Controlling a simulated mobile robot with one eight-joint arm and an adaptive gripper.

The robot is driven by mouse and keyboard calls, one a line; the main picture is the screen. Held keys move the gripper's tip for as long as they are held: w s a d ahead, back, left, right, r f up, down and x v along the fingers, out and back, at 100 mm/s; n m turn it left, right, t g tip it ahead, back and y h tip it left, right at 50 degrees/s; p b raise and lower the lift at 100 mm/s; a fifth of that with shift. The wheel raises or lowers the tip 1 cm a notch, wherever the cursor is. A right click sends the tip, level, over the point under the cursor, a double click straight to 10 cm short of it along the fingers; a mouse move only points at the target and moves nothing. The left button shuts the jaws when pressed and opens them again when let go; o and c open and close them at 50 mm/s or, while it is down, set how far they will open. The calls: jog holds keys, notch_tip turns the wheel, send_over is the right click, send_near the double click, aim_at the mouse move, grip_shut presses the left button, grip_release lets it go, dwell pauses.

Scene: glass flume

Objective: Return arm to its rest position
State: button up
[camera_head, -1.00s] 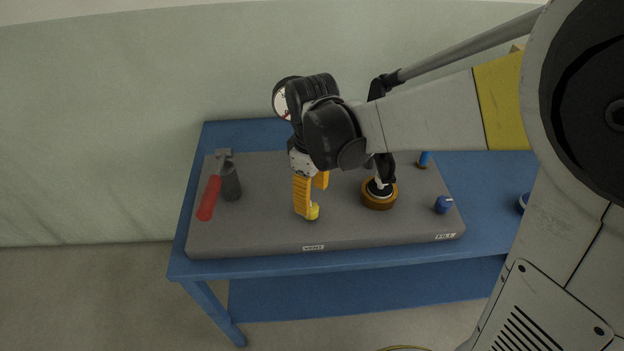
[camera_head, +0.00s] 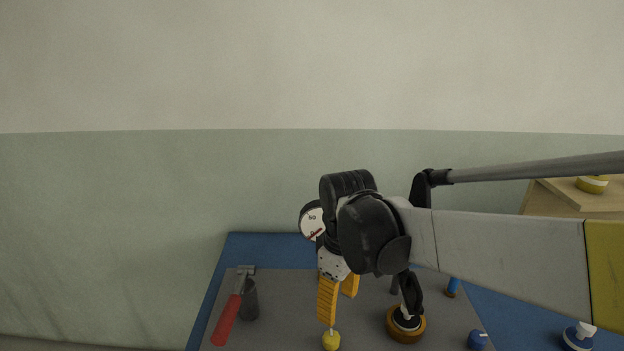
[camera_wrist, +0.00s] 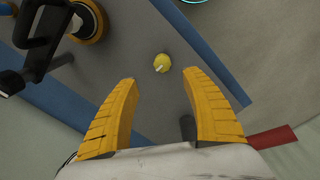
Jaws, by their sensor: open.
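My gripper (camera_head: 338,308) is open, its two yellow ridged fingers pointing down. In the head view the fingertips are just above a small yellow knob (camera_head: 331,341) on the grey board (camera_head: 275,310). In the wrist view the yellow knob (camera_wrist: 162,62) shows beyond and between the open fingertips (camera_wrist: 160,78); nothing is held. My arm reaches in from the right and hides part of the board's middle.
A red-handled tool (camera_head: 228,318) and a dark cylinder (camera_head: 249,300) are at left. A round brass-coloured fitting (camera_head: 405,330) with a black handle and a blue knob (camera_head: 478,341) are at right. A dial gauge (camera_head: 313,222) shows beside my wrist. The wall area above is clear.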

jog(key=s+d+r+m+t, duration=0.3)
jog(key=s+d+m+t, duration=0.4)
jog(key=s+d+m, duration=0.3)
jog(key=d, duration=0.2)
jog(key=shift+s+d+r+m, duration=0.15)
jog(key=shift+s+d+m, duration=0.05)
jog(key=shift+d+m, duration=0.1)
dwell(4.0)
